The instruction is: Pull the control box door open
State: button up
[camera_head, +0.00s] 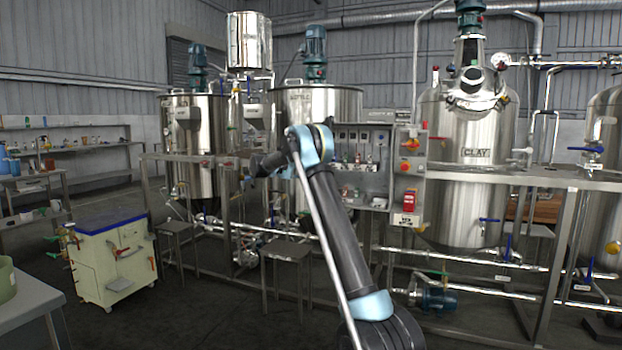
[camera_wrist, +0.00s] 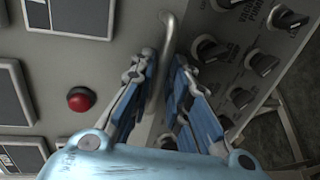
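The control box (camera_head: 378,138) is a grey panel with small displays and knobs, behind my arm in the head view. In the wrist view its grey face (camera_wrist: 120,45) shows a red round button and a row of black knobs. A curved metal bar handle (camera_wrist: 167,40) stands out from this face. My gripper (camera_wrist: 165,62) is open, with its blue-padded fingers on either side of the handle. A gap shows between the handle and the right finger; contact on the left is unclear. In the head view my arm hides part of the box, and the fingers cannot be made out.
Steel tanks stand behind, including one labelled CLAY (camera_head: 472,130). A metal rail frame (camera_head: 500,178) and low pipes run in front of them. Small stools (camera_head: 287,255) stand before the frame. A cream cart (camera_head: 112,255) is at left.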

jog(key=v, duration=1.2)
jog(key=shift+w, duration=0.1)
